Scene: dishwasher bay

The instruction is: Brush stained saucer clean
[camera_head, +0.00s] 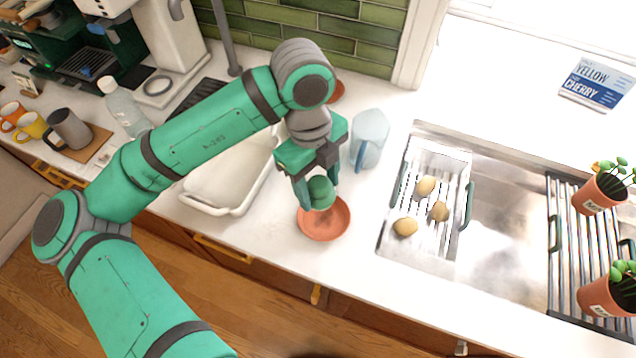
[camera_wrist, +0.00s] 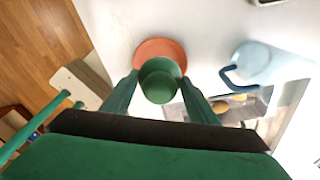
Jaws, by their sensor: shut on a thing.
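A terracotta-coloured saucer (camera_head: 325,226) lies on the white counter near its front edge, left of the sink. My gripper (camera_head: 318,190) is shut on a round green brush (camera_head: 321,192) and holds it over the saucer's back part. In the wrist view the green brush (camera_wrist: 160,80) sits between my two fingers and covers part of the saucer (camera_wrist: 158,50). I cannot tell whether the brush touches the saucer. The stain cannot be made out; the brush hides part of the surface.
A white basin (camera_head: 228,182) stands left of the saucer. A translucent blue jug (camera_head: 369,140) stands behind it to the right. The sink (camera_head: 508,225) holds a rack (camera_head: 437,167) with three potatoes. Another terracotta piece (camera_head: 337,92) shows partly behind my arm.

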